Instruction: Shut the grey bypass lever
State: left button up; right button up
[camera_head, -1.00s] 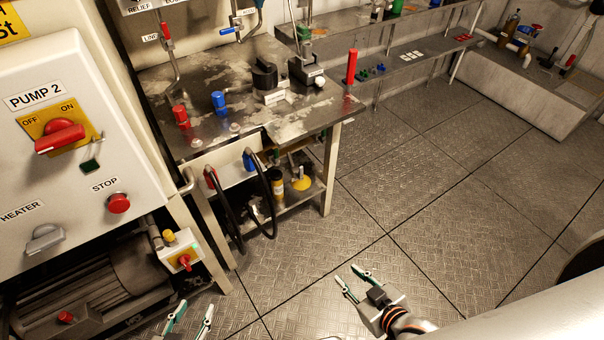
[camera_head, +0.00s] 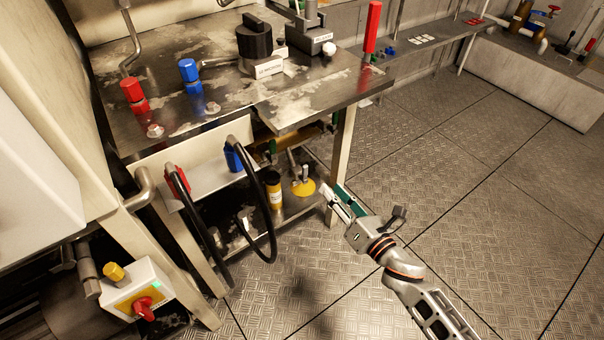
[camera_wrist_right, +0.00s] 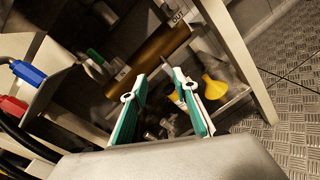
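My right gripper (camera_head: 332,191) is by the front right leg of the workbench, near the lower shelf. In the right wrist view the gripper (camera_wrist_right: 158,84) has its two green-and-white fingers apart, with nothing clearly held between them. Beyond the fingers lies a brown cylinder (camera_wrist_right: 155,58) with IN and OUT labels. Small grey metal parts (camera_wrist_right: 168,122) show between and below the fingertips. I cannot tell for sure which grey part is the bypass lever; no bypass label is readable. My left gripper is out of view.
The workbench (camera_head: 215,108) stands above the shelf, its leg (camera_head: 341,150) close to my right gripper. A yellow funnel-shaped thing (camera_head: 304,188) and a dark, yellow-topped canister (camera_head: 273,190) are on the shelf. Black hoses (camera_head: 268,235) hang in front. The floor to the right is clear.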

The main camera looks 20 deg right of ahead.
aim_at(306, 171)
pick_arm(q)
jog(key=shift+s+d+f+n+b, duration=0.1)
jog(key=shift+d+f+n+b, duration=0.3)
jog(key=shift+b, duration=0.5)
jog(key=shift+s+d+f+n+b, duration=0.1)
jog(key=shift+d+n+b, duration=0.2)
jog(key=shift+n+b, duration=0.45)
pick_arm(e)
jog(key=shift+w+a+f+n+y, duration=0.25)
jog(key=shift+w+a+f+n, duration=0.4)
jog(key=shift+w+n, duration=0.95)
jog(key=shift+w+a+f+n+y, duration=0.3)
jog(key=shift+w+a+f+n, duration=0.45)
jog(key=shift+w, duration=1.6)
jog(key=shift+w+a+f+n+y, duration=0.25)
jog(key=shift+w+a+f+n, duration=0.25)
jog(key=shift+w+n, duration=1.15)
jog(key=shift+w+m, duration=0.35)
jog(key=shift+m, duration=0.05)
jog(key=shift+c, duration=0.3)
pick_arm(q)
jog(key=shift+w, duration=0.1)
pick_arm(e)
grip_shut()
